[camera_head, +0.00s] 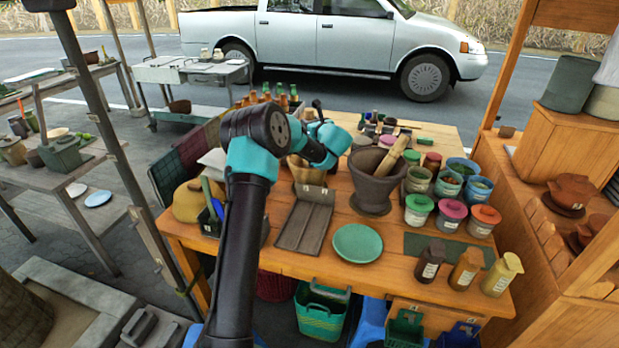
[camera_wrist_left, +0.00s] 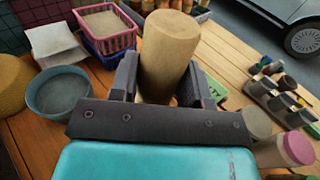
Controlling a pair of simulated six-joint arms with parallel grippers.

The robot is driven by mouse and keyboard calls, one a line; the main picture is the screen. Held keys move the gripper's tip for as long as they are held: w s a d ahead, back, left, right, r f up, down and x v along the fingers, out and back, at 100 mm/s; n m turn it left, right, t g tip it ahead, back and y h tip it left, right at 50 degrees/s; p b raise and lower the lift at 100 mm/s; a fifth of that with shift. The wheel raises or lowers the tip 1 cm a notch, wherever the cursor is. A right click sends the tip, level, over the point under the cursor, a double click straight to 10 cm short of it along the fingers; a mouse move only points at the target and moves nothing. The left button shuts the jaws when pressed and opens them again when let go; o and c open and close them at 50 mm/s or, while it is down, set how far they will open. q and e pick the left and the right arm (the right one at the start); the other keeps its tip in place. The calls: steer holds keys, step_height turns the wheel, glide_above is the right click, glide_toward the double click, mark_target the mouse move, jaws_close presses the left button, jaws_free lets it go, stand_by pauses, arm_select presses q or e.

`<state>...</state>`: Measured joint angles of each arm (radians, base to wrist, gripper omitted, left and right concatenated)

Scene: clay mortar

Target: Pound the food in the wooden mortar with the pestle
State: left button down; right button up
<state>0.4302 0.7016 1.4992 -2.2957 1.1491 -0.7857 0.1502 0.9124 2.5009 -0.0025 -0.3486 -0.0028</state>
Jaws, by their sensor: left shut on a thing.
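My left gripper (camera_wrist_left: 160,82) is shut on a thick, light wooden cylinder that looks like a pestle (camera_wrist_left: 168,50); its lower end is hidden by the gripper. In the head view my left arm reaches over the table, and the gripper's fingers and what they hold are mostly hidden there. A dark brown mortar (camera_head: 372,193) stands upright right of the arm, with a light wooden stick (camera_head: 393,154) leaning in it. A tan wooden object (camera_head: 308,173) is partly hidden below the wrist. No food can be made out. My right gripper is not in view.
A green plate (camera_head: 358,244) and a dark board (camera_head: 304,219) lie in front. Lidded jars (camera_head: 450,213) and several bottles stand at right. The wrist view shows a pink basket (camera_wrist_left: 108,42) and a blue-grey bowl (camera_wrist_left: 64,93) at left.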

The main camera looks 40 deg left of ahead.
mark_target(311, 110)
arm_select(q)
steer(key=shift+r, duration=3.25)
